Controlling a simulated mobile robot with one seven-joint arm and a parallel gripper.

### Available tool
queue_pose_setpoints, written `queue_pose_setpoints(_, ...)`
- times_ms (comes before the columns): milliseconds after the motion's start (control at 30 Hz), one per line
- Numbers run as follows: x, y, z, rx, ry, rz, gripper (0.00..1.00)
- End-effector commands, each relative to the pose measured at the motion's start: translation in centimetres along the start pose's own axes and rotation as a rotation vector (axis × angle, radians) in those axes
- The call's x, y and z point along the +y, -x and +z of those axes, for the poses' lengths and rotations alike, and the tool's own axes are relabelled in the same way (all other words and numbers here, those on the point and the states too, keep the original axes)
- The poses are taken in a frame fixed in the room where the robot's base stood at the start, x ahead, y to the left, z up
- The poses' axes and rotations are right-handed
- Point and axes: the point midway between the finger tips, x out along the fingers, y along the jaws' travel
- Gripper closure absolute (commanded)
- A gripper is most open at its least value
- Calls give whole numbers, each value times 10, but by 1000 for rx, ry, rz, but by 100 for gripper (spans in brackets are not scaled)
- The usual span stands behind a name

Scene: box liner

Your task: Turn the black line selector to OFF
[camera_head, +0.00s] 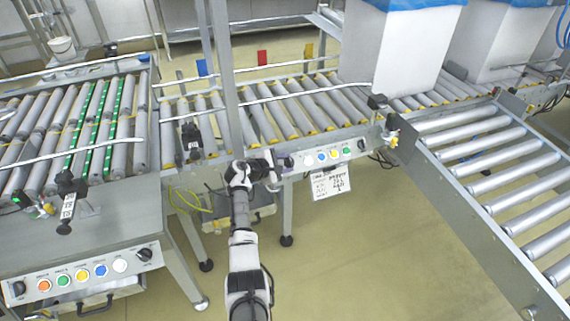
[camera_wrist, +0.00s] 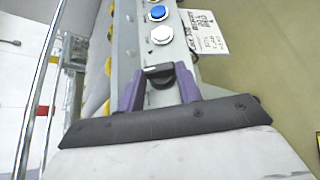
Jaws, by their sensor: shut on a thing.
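The black selector knob (camera_wrist: 160,72) sits at the end of a row of buttons on the grey panel of the middle conveyor. My gripper (camera_wrist: 160,88) has its two purple fingers on either side of the knob and is shut on it. In the head view my gripper (camera_head: 284,164) reaches the left end of that panel and hides most of the knob. The knob's markings are too small to read.
White (camera_wrist: 163,35) and blue (camera_wrist: 158,13) buttons lie just beyond the knob. A handwritten sign (camera_head: 330,183) hangs below the panel. Another black knob (camera_head: 361,145) is at the panel's right end. A separate button panel (camera_head: 90,272) is at lower left.

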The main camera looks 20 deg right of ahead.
Motion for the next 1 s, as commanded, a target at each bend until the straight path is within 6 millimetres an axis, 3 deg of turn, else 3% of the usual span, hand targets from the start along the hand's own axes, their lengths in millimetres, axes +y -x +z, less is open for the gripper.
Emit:
queue_pose_setpoints(167, -1, 0, 0, 0, 1, -1, 88)
queue_pose_setpoints(200, -1, 0, 0, 0, 1, -1, 62)
queue_pose_setpoints(333, -1, 0, 0, 0, 1, 0, 44)
queue_pose_setpoints(767, 0, 0, 0, 0, 4, 8, 44)
queue_pose_setpoints(1000, -6, 0, 0, 1, 83, 131, 44)
